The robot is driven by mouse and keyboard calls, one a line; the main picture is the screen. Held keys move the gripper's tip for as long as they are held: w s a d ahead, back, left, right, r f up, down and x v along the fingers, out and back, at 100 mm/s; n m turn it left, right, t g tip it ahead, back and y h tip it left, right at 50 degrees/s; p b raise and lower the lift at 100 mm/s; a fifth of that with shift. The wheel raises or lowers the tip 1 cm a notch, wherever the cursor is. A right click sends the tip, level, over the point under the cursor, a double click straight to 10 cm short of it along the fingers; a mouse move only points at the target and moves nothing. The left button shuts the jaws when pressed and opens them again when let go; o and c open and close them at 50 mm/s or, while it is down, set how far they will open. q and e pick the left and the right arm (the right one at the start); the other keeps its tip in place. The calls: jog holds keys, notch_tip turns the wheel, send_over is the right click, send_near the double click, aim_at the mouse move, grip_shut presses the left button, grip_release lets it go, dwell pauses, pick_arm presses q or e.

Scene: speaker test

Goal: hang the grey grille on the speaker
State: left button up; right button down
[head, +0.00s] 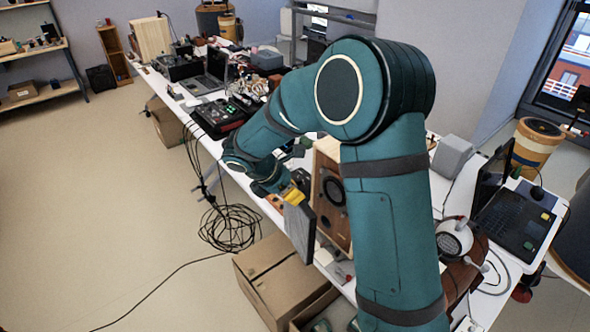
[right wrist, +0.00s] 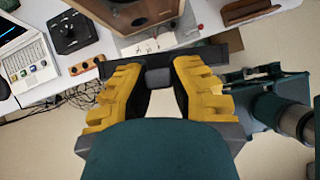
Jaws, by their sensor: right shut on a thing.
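The speaker (head: 331,196) is a wooden box with a dark round driver, standing on the white table partly behind my arm. It also shows at the top of the right wrist view (right wrist: 152,12). The grey grille (head: 299,228) is a flat dark panel, held upright at the table's front edge, left of the speaker and apart from it. My right gripper (head: 297,192) is shut on the grille's upper part with its yellow fingers. In the right wrist view, the grille (right wrist: 115,66) shows as a dark bar beyond the fingertips.
Cardboard boxes (head: 275,275) stand on the floor below the table's front edge. A black mixer (head: 220,117) and a laptop (head: 208,72) stand farther along the table. Headphones (head: 455,240) are right of my arm. Loose black cables (head: 228,228) hang to the floor.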

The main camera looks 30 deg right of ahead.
jog(key=shift+w+d+r+n+t, duration=0.1)
jog(key=shift+d+r+n+t, duration=0.2)
jog(key=shift+r, duration=0.2)
jog(key=shift+d+r+n+t, duration=0.2)
jog(key=shift+r+n, duration=0.2)
jog(key=shift+r, duration=0.1)
jog(key=shift+w+d+r+n, duration=0.3)
jog(key=shift+r+n, duration=0.1)
jog(key=shift+n, duration=0.1)
jog(key=shift+d, duration=0.3)
jog(key=w+d, duration=0.1)
jog(key=d, duration=0.9)
jog(key=shift+d, duration=0.4)
jog(key=shift+a, duration=0.35)
jog(key=shift+p, duration=0.55)
dwell(0.6)
jog(key=shift+d, duration=0.6)
dwell(1.2)
